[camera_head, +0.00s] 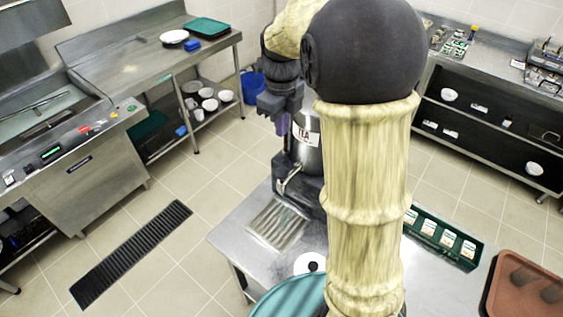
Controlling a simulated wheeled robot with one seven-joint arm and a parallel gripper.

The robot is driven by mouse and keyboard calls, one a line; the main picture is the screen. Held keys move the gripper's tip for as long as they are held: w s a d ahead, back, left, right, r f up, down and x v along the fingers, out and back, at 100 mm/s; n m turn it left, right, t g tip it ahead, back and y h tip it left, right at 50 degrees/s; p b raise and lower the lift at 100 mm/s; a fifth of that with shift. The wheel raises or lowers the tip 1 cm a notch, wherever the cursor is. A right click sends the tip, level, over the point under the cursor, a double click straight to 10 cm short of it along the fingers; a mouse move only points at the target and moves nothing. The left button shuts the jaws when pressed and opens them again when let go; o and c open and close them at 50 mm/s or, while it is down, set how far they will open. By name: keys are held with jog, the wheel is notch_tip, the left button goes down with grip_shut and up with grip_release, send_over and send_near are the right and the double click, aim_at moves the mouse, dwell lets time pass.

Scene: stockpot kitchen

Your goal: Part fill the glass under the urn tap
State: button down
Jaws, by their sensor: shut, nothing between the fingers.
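The tea urn (308,160), a steel cylinder with a "TEA" label and a dark base, stands on the steel table. Its front is partly covered by my arm. A tap or lever (289,181) shows low on its front left, above a ribbed drip tray (277,222). My gripper (282,124) points down beside the urn's upper left, above the tap. It is shut and empty; its fingertips are small and hard to make out. No glass is clear on the drip tray. Two dark, see-through shapes (522,275), possibly glasses, are on the brown tray (510,305) at right.
A green box of packets (446,238) stands right of my arm. A white disc with a dark centre (309,263) and a teal round surface (285,300) are in front. My arm blocks the table's middle. The floor at left is free around a dark drain grate (130,250).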

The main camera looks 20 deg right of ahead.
aim_at(282, 173)
jog(key=shift+f, duration=0.15)
notch_tip(282, 173, down, 13)
jog(key=p, duration=0.4)
jog(key=shift+f+p, duration=0.2)
jog(key=shift+p, duration=0.15)
jog(key=shift+f, duration=0.2)
jog(key=shift+f, duration=0.1)
jog(key=shift+f+b, duration=0.85)
jog(key=shift+s, duration=0.15)
jog(key=shift+s+f, duration=0.15)
dwell(0.7)
dwell(1.0)
